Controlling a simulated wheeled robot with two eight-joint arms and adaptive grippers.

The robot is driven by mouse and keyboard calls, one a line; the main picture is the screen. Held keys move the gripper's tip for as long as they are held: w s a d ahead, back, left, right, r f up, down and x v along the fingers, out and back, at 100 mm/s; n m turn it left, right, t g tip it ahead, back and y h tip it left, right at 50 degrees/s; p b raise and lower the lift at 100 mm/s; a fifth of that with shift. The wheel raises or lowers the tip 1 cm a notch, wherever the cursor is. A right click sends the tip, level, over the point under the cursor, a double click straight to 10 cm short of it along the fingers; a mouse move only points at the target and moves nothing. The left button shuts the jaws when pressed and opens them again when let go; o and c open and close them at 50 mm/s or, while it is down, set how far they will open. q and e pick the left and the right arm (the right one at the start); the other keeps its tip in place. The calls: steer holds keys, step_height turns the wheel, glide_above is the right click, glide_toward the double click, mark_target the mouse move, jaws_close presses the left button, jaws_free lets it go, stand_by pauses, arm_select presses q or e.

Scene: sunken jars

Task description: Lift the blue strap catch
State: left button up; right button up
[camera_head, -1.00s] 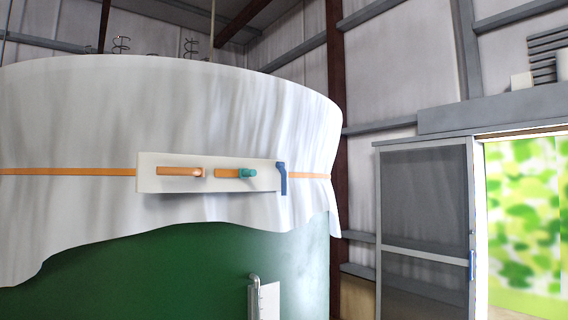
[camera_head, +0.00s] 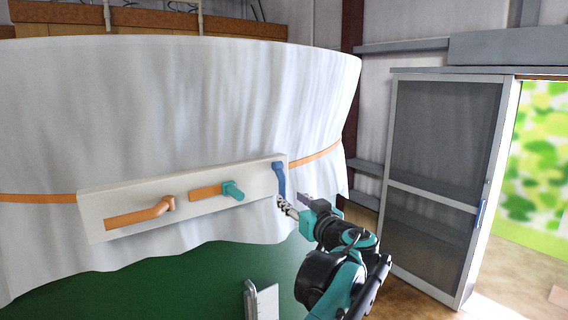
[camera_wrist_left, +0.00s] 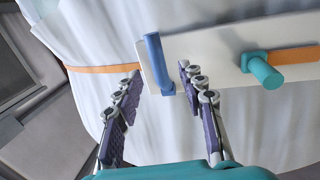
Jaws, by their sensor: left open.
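The blue strap catch (camera_head: 279,180) hangs down at the right end of a pale plate (camera_head: 100,205) on the white-covered tank. My left gripper (camera_head: 291,203) is open just below and right of the catch in the head view. In the left wrist view, the blue catch (camera_wrist_left: 158,62) appears between the two open fingertips of my left gripper (camera_wrist_left: 158,75), one on each side. I see no clear contact, and the depth between fingers and catch is hard to tell. My right gripper is not in view.
An orange strap (camera_head: 35,198) runs around the white cover (camera_head: 200,85). A grey mesh door (camera_head: 440,150) stands at the right.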

mark_target(284, 187)
arm_select(q)
steer(key=x, duration=0.2)
steer(key=p+x, duration=0.1)
steer(key=x, duration=0.2)
steer(key=r+x, duration=0.1)
steer(key=x, duration=0.1)
steer(key=shift+w+d+r, duration=0.1)
steer(key=shift+w+d, duration=0.1)
steer(key=shift+w, duration=0.1)
steer(key=shift+s+a, duration=0.1)
steer(key=shift+s, duration=0.05)
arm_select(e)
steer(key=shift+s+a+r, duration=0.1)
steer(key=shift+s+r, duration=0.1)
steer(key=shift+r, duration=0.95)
arm_select(q)
steer(key=shift+r, duration=0.1)
jaws_close()
